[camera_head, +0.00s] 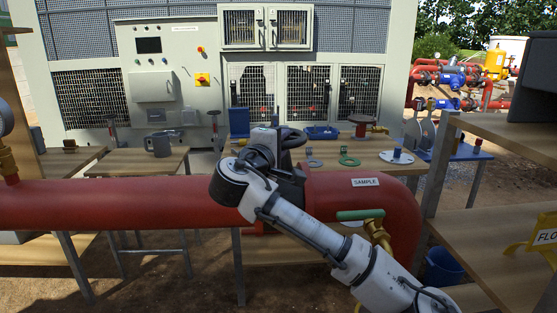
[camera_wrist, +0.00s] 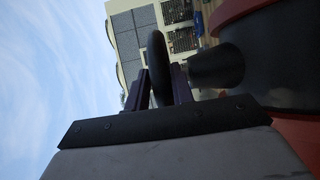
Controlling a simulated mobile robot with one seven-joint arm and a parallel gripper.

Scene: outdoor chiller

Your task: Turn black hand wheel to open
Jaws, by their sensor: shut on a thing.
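The black hand wheel (camera_head: 293,137) stands at the red pipe, just above the middle of the head view. In the wrist view its rim (camera_wrist: 157,58) shows edge-on, between the two dark fingers of my gripper (camera_wrist: 159,88). My gripper is shut on the rim. A dark tapered part (camera_wrist: 217,67) lies right of the fingers in the wrist view. In the head view my gripper (camera_head: 268,146) is at the left side of the wheel, and my arm hides part of the wheel and valve.
The thick red pipe (camera_head: 110,206) crosses in front and bends down at right, with a "SAMPLE" label (camera_head: 366,182). A green-handled brass valve (camera_head: 378,232) is near the bend. A wooden table (camera_head: 385,163) with flanges stands behind. Shelves (camera_head: 490,195) stand at right.

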